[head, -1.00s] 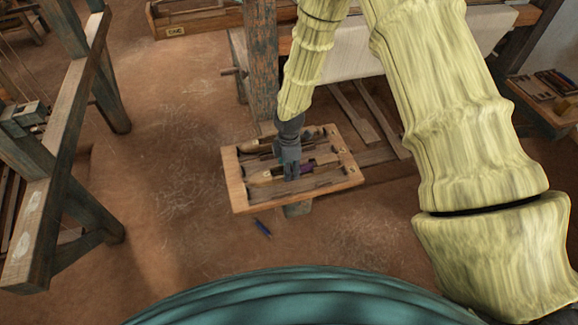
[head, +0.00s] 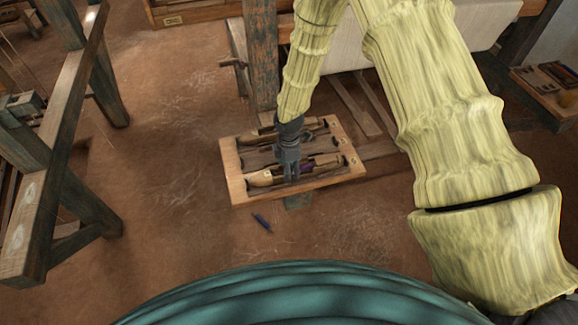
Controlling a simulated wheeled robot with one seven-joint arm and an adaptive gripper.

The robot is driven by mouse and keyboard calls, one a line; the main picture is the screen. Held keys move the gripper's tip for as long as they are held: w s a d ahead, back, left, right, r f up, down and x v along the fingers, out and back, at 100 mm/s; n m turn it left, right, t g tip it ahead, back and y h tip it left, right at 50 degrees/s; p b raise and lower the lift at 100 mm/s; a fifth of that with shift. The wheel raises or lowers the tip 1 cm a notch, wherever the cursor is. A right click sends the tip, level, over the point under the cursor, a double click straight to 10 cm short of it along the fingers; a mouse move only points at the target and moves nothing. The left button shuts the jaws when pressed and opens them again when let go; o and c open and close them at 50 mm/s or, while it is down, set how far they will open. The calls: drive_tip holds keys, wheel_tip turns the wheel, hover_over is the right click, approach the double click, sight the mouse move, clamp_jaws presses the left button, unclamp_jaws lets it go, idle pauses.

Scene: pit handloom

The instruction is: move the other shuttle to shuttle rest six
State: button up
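A wooden tray-like rest (head: 237,192) stands low in the middle of the head view. A wooden shuttle (head: 260,179) with purple thread (head: 307,167) lies along its front part. A second wooden shuttle (head: 262,135) lies along its back part, partly hidden by my wrist. My gripper (head: 291,180) points down at the front shuttle, its dark fingers beside the purple thread. The fingers overlap the shuttle in this view, and I cannot tell whether they are closed on it. No number for the rest is readable here.
A dark wooden post (head: 261,60) stands just behind the rest. A timber frame (head: 60,170) fills the left side. A blue object (head: 261,223) lies on the floor in front. Another tray (head: 545,97) holds small items at the right. Open floor lies left of the rest.

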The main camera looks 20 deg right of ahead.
drive_tip(key=o, duration=1.3)
drive_tip(key=shift+r, duration=0.15)
drive_tip(key=shift+r+p, duration=2.7)
drive_tip(key=shift+r, duration=1.2)
